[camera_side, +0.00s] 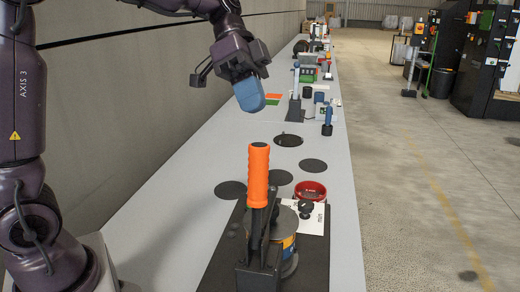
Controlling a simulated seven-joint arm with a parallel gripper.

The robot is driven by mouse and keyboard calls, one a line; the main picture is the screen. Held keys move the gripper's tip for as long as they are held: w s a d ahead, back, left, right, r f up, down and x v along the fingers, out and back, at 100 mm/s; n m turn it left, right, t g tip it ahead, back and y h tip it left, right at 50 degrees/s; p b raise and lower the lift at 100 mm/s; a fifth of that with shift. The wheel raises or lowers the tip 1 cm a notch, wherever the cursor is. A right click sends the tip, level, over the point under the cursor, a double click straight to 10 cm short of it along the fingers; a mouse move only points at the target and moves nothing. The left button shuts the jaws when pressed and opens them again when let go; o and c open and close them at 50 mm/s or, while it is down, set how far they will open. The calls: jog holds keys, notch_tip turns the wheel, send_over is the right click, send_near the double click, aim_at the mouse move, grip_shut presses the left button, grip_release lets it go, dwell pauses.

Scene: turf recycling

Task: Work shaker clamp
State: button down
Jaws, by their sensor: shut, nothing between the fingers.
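The shaker clamp stands at the front of the bench in the side view, on a dark base plate (222,262). Its orange handle (259,165) points upright. The handle's dark metal linkage (257,240) partly hides a round grey-topped can or sieve (288,222) with a blue and yellow band. My gripper (249,97) hangs above the bench, behind and above the handle and clear of it. Its blue fingers are together with nothing visible between them.
A red bowl (310,190) and a white printed card (312,216) lie just behind the clamp. Several flat black discs (230,190) lie on the grey bench (180,195). Further back stand a blue-topped device (327,122) and other equipment. A wall runs along the left.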

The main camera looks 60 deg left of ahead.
aim_at(260, 151)
jog(key=shift+s+d+f, duration=0.55)
jog(key=shift+d+f, duration=0.3)
jog(key=shift+d, duration=0.45)
jog(key=shift+s+d+f, duration=0.55)
jog(key=shift+d+f, duration=0.35)
jog(key=shift+d, duration=0.35)
jog(key=shift+s+d+f, duration=0.55)
jog(key=shift+d+f, duration=0.3)
jog(key=shift+d, duration=0.45)
